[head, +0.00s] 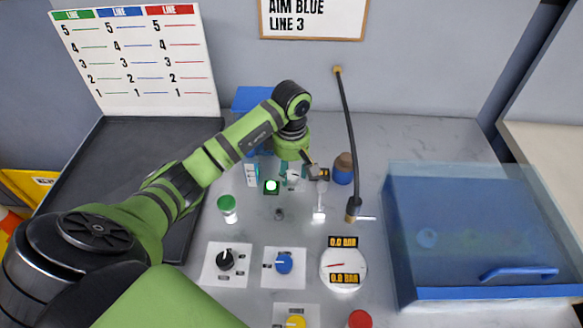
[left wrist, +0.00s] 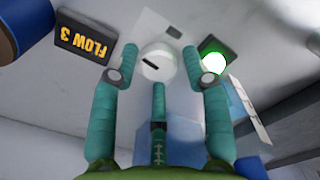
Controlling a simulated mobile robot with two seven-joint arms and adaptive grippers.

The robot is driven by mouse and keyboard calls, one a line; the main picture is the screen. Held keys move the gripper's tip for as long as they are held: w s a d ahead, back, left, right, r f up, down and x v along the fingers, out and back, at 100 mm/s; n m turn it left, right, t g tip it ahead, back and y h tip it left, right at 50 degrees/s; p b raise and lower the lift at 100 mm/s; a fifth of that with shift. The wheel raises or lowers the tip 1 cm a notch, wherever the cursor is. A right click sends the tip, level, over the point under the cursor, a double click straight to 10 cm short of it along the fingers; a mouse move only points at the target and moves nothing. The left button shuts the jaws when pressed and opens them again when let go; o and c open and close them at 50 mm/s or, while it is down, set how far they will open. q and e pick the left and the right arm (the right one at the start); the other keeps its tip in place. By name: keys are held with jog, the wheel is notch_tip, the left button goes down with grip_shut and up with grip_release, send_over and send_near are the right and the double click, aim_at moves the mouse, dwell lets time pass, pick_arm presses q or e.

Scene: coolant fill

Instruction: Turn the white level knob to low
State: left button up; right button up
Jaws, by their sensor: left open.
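A white knob (left wrist: 152,68) with a dark pointer mark lies ahead of my left gripper (left wrist: 158,55) in the left wrist view. The gripper's teal fingers are open, one on each side of the knob; I cannot tell whether they touch it. In the head view the white knob (head: 293,179) shows partly behind the fingers of the left gripper (head: 288,168). Its setting labels are too small or hidden to read. A display (left wrist: 88,38) beside it reads FLOW 3, upside down in the wrist view. My right gripper is in neither view.
A lit green lamp (left wrist: 212,60) is close to the knob. Black (head: 225,260), blue (head: 284,263) and yellow (head: 296,322) knobs and a gauge (head: 344,268) lie nearer. A hose (head: 349,130) stands to the right, beside a translucent blue box (head: 480,230). A sign (head: 313,18) reads AIM BLUE LINE 3.

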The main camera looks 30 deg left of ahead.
pick_arm(q)
jog(key=shift+f, duration=0.4)
jog(key=shift+w+f, duration=0.1)
jog(key=shift+f, duration=0.1)
jog(key=c, duration=0.8)
jog(key=shift+c, duration=0.4)
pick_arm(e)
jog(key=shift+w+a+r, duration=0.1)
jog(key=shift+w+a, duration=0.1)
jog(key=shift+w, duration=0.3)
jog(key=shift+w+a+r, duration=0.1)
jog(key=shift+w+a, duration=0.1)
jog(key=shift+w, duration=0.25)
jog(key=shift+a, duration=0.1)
pick_arm(q)
jog(key=shift+a, duration=0.1)
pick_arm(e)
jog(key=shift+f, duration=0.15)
